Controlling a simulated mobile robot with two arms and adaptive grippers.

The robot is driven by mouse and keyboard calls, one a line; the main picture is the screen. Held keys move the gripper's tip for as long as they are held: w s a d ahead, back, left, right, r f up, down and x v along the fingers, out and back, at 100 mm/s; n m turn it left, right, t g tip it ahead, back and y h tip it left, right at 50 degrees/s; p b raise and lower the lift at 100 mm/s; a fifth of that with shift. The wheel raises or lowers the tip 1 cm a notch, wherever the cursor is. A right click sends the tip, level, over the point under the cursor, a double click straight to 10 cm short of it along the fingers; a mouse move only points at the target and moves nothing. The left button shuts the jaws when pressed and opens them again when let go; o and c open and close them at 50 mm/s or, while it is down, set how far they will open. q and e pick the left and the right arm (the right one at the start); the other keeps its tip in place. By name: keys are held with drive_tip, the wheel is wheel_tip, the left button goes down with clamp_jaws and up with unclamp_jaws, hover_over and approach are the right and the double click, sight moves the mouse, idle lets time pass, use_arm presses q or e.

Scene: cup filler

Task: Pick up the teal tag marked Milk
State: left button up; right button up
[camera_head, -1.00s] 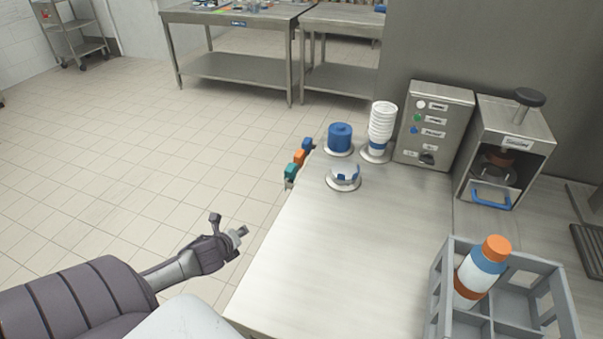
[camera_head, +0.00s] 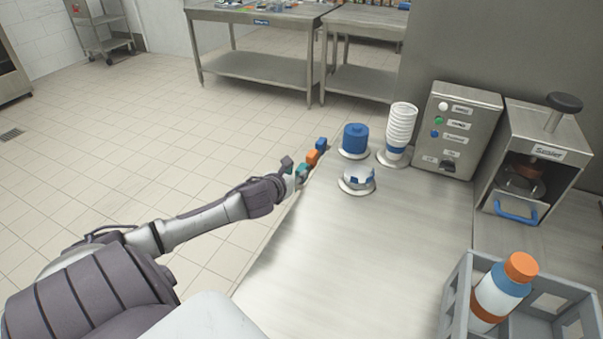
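The teal tag (camera_head: 302,172) is at the left edge of the steel table, nearest me in a short row with an orange tag (camera_head: 313,157) and a blue tag (camera_head: 321,145). Its marking is too small to read. My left gripper (camera_head: 294,171) is at the teal tag and partly covers it. I cannot tell whether its fingers touch the tag or are closed on it. My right gripper is not in view.
On the steel table (camera_head: 370,250) stand a blue cylinder (camera_head: 355,138), a stack of white cups (camera_head: 401,125) and a round holder (camera_head: 357,180). A control box (camera_head: 455,130) and a sealer (camera_head: 530,150) stand behind. A grey crate (camera_head: 455,300) holds a bottle (camera_head: 500,290). The table's middle is clear.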

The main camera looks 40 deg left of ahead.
sight(299, 172)
use_arm(q)
drive_tip(key=shift+x, duration=2.8)
drive_tip(key=c, duration=0.6)
